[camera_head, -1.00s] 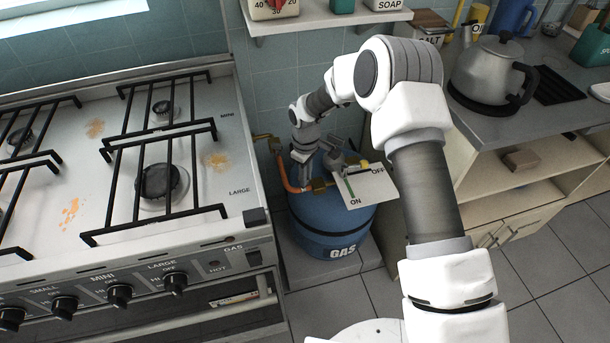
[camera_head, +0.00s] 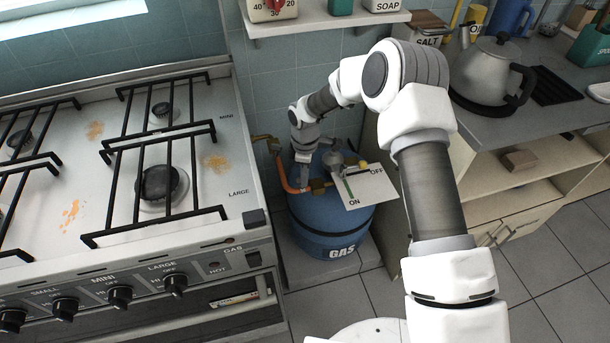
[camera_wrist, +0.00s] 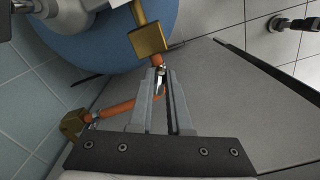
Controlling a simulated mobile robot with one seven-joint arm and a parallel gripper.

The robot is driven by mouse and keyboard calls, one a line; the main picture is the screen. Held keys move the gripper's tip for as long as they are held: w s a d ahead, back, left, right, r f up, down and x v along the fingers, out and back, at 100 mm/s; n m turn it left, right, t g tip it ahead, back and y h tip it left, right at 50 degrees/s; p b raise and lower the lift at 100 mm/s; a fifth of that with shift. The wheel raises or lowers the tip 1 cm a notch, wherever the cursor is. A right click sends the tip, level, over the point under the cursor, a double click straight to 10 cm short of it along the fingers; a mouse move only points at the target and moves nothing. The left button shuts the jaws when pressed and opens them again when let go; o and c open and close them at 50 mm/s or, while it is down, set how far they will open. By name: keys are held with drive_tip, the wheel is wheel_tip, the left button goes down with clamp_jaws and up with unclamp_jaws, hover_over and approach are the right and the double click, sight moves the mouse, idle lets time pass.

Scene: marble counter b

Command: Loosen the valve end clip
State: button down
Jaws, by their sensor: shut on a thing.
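The blue gas cylinder (camera_head: 330,225) stands between the stove and the cabinet. A brass valve fitting (camera_wrist: 147,41) is on it, with an orange hose (camera_wrist: 118,108) running from the fitting. The hose also shows in the head view (camera_head: 281,172). My gripper (camera_wrist: 160,74) is at the hose end just below the brass fitting. Its fingers are closed around the small metal valve end clip (camera_wrist: 160,71), which is mostly hidden between the fingertips. Another clip (camera_wrist: 92,117) sits at the far hose end, beside a second brass fitting (camera_wrist: 73,124).
A white ON/OFF card (camera_head: 366,186) lies by the valve above the cylinder. The stove (camera_head: 215,205) is close on the left, and the open-shelved cabinet (camera_head: 510,195) is on the right. A wall shelf (camera_head: 325,20) is above. Tiled floor lies in front.

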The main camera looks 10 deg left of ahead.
drive_tip(key=c, duration=0.9)
unclamp_jaws()
drive_tip(key=shift+o, duration=0.2)
wheel_tip(320, 180, up, 17)
drive_tip(key=p, duration=0.3)
drive_tip(key=shift+r+p, duration=0.2)
drive_tip(key=shift+p, duration=0.1)
